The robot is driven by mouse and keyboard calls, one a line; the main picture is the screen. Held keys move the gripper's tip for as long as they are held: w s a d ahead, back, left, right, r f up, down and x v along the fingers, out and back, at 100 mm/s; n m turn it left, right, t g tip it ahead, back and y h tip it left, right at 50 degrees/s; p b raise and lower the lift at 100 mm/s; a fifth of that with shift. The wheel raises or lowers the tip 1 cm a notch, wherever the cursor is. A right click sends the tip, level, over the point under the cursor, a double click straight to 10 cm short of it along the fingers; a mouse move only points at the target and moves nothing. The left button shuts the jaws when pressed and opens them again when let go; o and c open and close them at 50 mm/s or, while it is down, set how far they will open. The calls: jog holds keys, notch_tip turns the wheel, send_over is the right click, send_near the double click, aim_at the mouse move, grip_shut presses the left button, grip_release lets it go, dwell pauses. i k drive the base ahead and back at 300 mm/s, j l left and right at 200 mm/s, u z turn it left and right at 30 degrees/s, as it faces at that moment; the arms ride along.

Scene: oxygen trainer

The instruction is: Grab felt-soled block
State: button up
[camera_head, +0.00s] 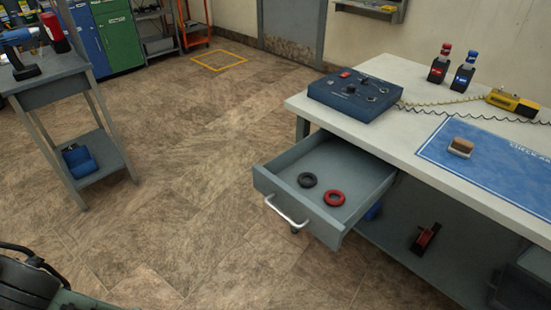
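A small block (461,147) with a brown upper part and a pale front face sits on the blue mat (440,139) on the white-topped workbench (375,140) at the right. It looks like the felt-soled block, but its underside is hidden against the mat. Nothing touches it from above. My gripper's fingers do not show in this view. A dark rounded part at the bottom left corner may belong to my own body.
An open grey drawer (345,217) juts out under the bench, holding a black ring (307,180) and a red ring (334,198). A blue control box (354,95), two bottles and a yellow device (513,101) stand on the bench. Floor left of the drawer is clear.

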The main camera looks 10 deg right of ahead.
aim_at(459, 146)
jog(key=z, duration=1.25)
